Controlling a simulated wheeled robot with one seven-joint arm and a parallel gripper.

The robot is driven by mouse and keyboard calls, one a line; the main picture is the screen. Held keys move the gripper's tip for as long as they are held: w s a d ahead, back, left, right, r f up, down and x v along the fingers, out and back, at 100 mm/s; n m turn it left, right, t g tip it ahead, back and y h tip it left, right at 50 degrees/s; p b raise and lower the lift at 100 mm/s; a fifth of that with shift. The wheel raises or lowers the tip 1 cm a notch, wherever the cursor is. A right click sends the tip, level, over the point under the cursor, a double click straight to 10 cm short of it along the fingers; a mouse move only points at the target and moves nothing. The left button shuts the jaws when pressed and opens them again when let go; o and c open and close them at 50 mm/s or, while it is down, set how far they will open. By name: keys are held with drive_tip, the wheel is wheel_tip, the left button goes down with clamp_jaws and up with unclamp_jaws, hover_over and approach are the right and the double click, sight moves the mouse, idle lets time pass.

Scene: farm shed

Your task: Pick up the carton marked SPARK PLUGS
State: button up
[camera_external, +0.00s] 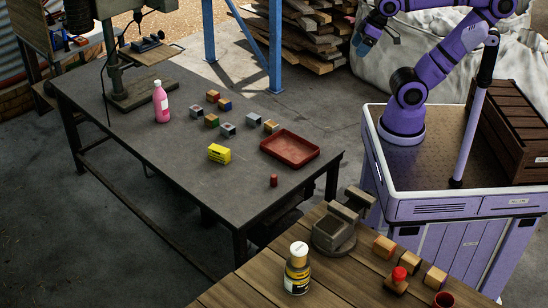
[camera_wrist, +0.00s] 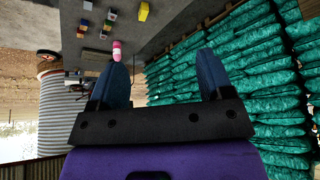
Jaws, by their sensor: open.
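Several small cartons (camera_external: 228,129) in mixed colours stand in a loose group on the grey metal table (camera_external: 180,165). They also show small at the top of the wrist view (camera_wrist: 108,25). Their print is too small to read, so I cannot tell which is marked SPARK PLUGS. My gripper (camera_wrist: 162,62) is open and empty, blue fingers apart. In the external view my gripper (camera_external: 366,42) is raised beyond the table, well away from the cartons.
A pink bottle (camera_external: 161,102), a red tray (camera_external: 290,160) and a small red cylinder (camera_external: 273,181) stand on the grey table. A drill press (camera_external: 120,75) is at its far left. The wooden bench (camera_external: 345,290) in front holds a vice, a jar and several blocks.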

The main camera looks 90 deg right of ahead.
idle(0.6)
drive_tip(key=m+g, duration=0.5)
drive_tip(key=m, duration=0.1)
hover_over(219, 149)
wheel_tip(219, 149, down, 44)
drive_tip(key=shift+s+f, duration=0.15)
drive_tip(key=shift+f, duration=0.1)
drive_tip(key=f, duration=1.1)
drive_tip(key=shift+w+d+f, duration=0.2)
drive_tip(key=shift+f, duration=0.15)
drive_tip(key=c, duration=1.1)
